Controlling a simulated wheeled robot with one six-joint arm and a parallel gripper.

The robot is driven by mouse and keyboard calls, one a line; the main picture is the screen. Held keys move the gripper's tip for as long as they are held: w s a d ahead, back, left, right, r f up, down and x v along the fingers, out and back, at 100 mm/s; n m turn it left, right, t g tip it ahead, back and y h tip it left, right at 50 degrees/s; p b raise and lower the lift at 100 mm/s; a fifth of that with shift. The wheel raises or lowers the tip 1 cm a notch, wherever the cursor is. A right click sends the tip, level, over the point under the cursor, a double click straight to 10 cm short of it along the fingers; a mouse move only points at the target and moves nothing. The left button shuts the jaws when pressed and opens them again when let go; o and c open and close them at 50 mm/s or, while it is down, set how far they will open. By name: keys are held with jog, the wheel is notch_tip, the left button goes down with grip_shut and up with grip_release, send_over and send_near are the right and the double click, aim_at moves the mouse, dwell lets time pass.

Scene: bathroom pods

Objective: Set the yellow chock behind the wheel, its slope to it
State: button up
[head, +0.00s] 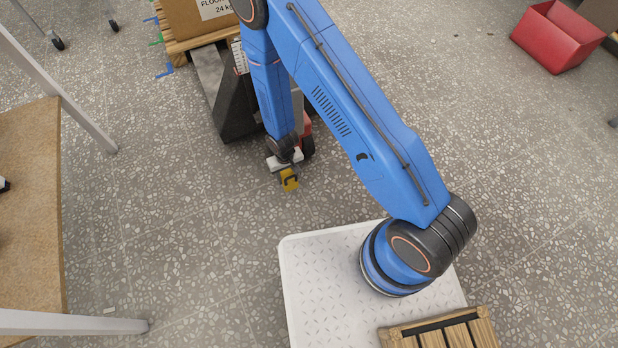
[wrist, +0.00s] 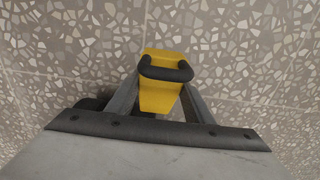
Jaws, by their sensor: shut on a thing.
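The yellow chock (head: 290,184) hangs at the end of my gripper (head: 286,170), close to the floor in the head view. A dark wheel (head: 308,147) shows beside a red part, just above and right of the chock in the head view; my arm partly hides this area. I cannot tell whether the chock touches the floor, or which way its slope faces.
A dark low frame (head: 232,128) stands left of my forearm. A carton (head: 195,18) sits on a wooden pallet (head: 178,48) behind it. A table (head: 30,200) stands at the left, and a red bin (head: 555,38) at the far right. The floor left of the chock is clear.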

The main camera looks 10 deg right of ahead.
jog(key=shift+w+d, duration=0.2)
jog(key=shift+d, duration=0.3)
jog(key=shift+w+d+f, duration=0.1)
jog(key=shift+d+f, duration=0.05)
jog(key=shift+d, duration=0.15)
jog(key=f, duration=0.4)
jog(key=shift+d+f, duration=0.2)
jog(key=shift+f, duration=0.05)
jog(key=shift+a+f, duration=0.1)
jog(key=shift+f, duration=2.5)
jog(key=shift+f, duration=0.15)
jog(key=o, duration=1.4)
jog(key=shift+c, duration=0.2)
